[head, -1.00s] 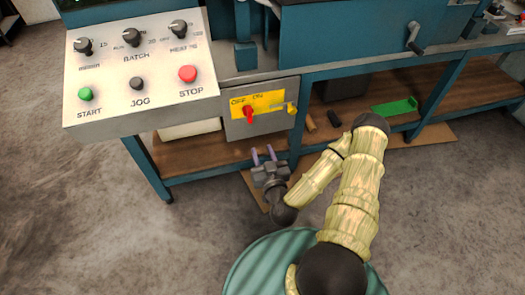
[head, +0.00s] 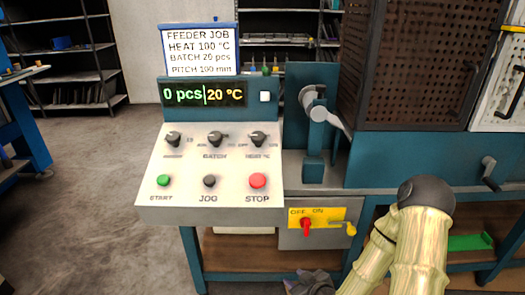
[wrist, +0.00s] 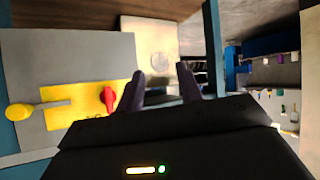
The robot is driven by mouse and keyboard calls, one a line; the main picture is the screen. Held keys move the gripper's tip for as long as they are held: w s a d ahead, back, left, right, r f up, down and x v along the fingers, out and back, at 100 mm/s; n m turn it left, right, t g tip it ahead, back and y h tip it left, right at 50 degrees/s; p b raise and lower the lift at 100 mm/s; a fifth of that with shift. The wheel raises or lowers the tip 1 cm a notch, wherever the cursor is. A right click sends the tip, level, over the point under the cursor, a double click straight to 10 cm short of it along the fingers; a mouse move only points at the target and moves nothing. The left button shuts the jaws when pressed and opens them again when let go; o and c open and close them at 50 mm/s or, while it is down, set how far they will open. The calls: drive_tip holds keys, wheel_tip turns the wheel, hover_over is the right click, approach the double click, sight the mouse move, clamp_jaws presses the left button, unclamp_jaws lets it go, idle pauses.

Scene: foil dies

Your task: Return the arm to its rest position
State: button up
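My gripper (head: 308,283) is at the bottom edge of the head view, low in front of the machine and below the switch box (head: 318,240); its fingertips are mostly cut off there. In the wrist view my gripper (wrist: 160,88) shows two dark fingers standing apart with nothing between them. My arm (head: 405,250) is bent, with its elbow high at the lower right of the head view. The red switch knob (wrist: 107,98) on its yellow plate (wrist: 85,115) is left of the fingers in the wrist view, apart from them.
The sloped control panel (head: 208,165) has knobs and START, JOG and STOP buttons. Its display (head: 203,94) reads 0 pcs and 20 °C. A job sign (head: 198,50) stands above. A perforated guard (head: 405,70) is at right. Open floor (head: 90,220) lies left.

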drive_tip(key=s+d+r+m+g+h, duration=0.35)
drive_tip(key=s+r, duration=0.25)
drive_tip(key=r, duration=0.3)
drive_tip(key=s+d+r+m+g+h, duration=0.2)
drive_tip(key=s+r+m+g, duration=0.2)
drive_tip(key=s+r, duration=0.4)
wheel_tip(320, 180, up, 33)
drive_tip(key=w+p, duration=0.1)
drive_tip(key=p, duration=3.1)
drive_tip(key=shift+w+a+f+p, duration=0.2)
drive_tip(key=shift+w+p, duration=0.05)
drive_tip(key=shift+p, duration=0.1)
drive_tip(key=shift+n, duration=0.25)
